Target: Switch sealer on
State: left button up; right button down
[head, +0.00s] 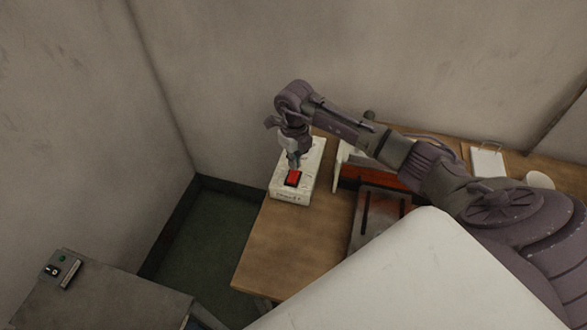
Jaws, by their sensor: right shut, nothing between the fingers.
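A white power strip (309,170) with a red rocker switch (292,178) at its near end lies on the wooden table, near the table's left edge. My right gripper (293,165) points down over the strip. Its fingers are shut and empty, and the tips are at or just above the far edge of the red switch; I cannot tell if they touch. The gripper hides part of the strip behind the switch. The sealer cannot be told for sure; a device with an orange-red front (378,176) stands right of the strip, partly behind my arm. My left gripper is not in view.
The wooden table (275,243) is bare at its front left. A grey cabinet (120,295) with a small control panel stands at the lower left, across a floor gap. A white pad (487,161) and a round white item (539,180) lie at the right. Walls close in behind.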

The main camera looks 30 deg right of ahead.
aim_at(295, 172)
jog(key=shift+f+b, duration=1.1)
jog(key=shift+f, duration=0.2)
dwell(0.5)
jog(key=shift+r, duration=0.1)
jog(key=shift+r+p, duration=2.35)
jog(key=shift+r, duration=1.1)
